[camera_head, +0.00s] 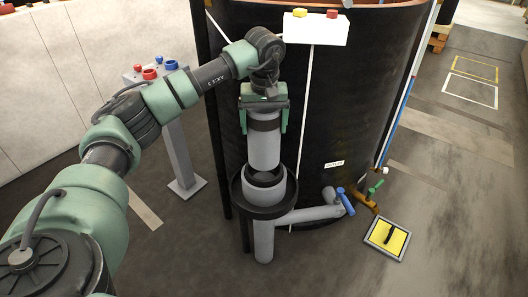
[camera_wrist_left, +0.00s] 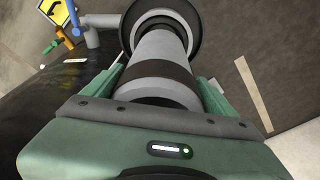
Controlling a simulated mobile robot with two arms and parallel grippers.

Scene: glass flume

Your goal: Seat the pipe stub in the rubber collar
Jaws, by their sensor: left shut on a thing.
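The pipe stub (camera_head: 264,151) is a grey upright cylinder with a dark band near its upper end. My left gripper (camera_head: 264,118) is shut on its upper part from above, a green finger on each side. The rubber collar (camera_head: 264,196) is a dark ring on an upright grey pipe, directly below the stub. The stub's lower end is at the collar's mouth; whether it touches or has entered is unclear. In the left wrist view, the stub (camera_wrist_left: 160,55) points toward the collar (camera_wrist_left: 196,14), roughly in line with it. My right gripper is not in view.
A large dark tank (camera_head: 335,110) stands close behind the collar. A wide black dish (camera_head: 236,190) surrounds the collar. A grey side pipe (camera_head: 310,214) with a blue valve (camera_head: 345,200) runs right. A post with colored buttons (camera_head: 180,150) stands left; a yellow floor plate (camera_head: 378,238) lies right.

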